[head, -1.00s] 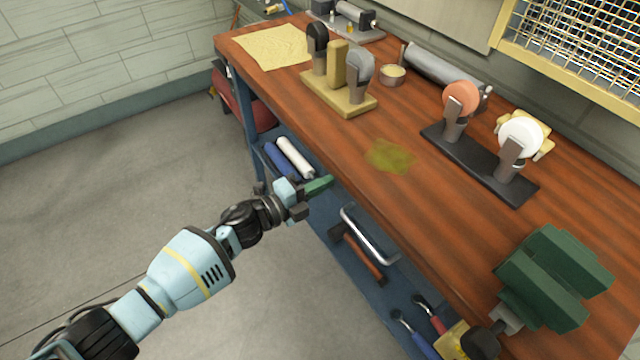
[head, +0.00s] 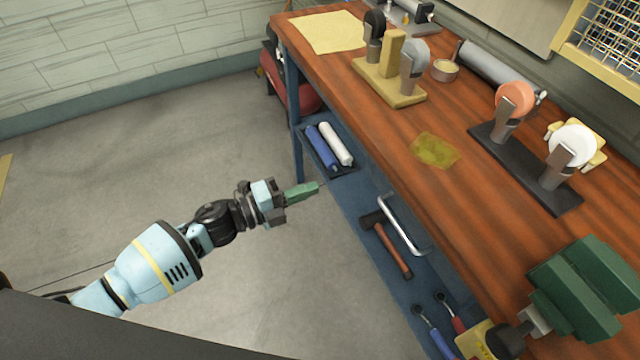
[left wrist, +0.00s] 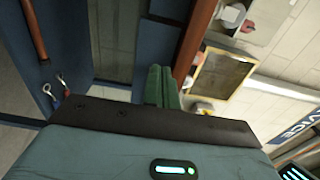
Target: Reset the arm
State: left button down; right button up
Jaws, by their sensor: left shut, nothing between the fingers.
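My left arm comes in from the left in the head view. Its gripper (head: 303,191) has green fingers that are shut together and empty. It is over the floor, a little away from the front edge of the wooden workbench (head: 360,130). The green fingers also show in the left wrist view (left wrist: 161,86), closed side by side. My right gripper is in neither view.
The bench's lower blue shelf (head: 365,205) holds a blue and a white roll (head: 330,147), a hammer (head: 388,246) and other tools. A green vise (head: 580,290) stands at the bench's near right. Open grey floor (head: 130,170) lies to the left.

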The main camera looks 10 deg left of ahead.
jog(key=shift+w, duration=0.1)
pick_arm(q)
jog(key=shift+s, duration=0.1)
